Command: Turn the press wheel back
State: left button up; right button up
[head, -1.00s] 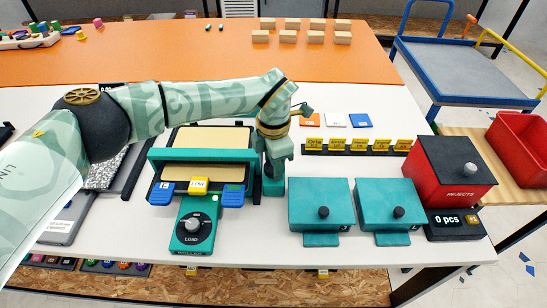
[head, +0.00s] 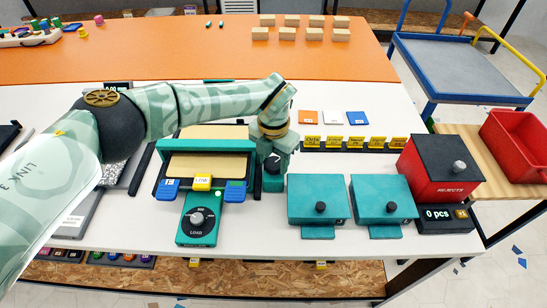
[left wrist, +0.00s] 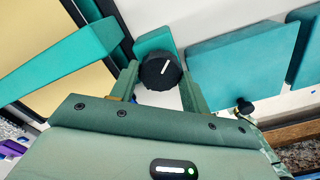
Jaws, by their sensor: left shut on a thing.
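The press wheel (left wrist: 160,70) is a black round knob with a white line mark, on a teal block at the press's right side. In the left wrist view it sits between the two fingers of my left gripper (left wrist: 158,84), which is shut on it. The white mark tilts slightly right of straight up. In the head view the left gripper (head: 273,157) comes down over the wheel from above and hides most of it. The teal press (head: 210,147) has a crossbar over a beige bed (head: 208,167). My right gripper is not in view.
A teal LOAD dial unit (head: 197,219) stands in front of the press. Two teal lidded boxes (head: 317,192) (head: 382,193) stand to its right, then a red REJECTS bin (head: 440,172). Yellow labels (head: 355,143) stand behind the boxes.

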aim_at(274, 163)
pick_arm(q)
jog(key=shift+r, duration=0.1)
jog(key=o, duration=1)
notch_tip(274, 163, up, 16)
jog(key=p, duration=0.3)
jog(key=shift+r, duration=0.1)
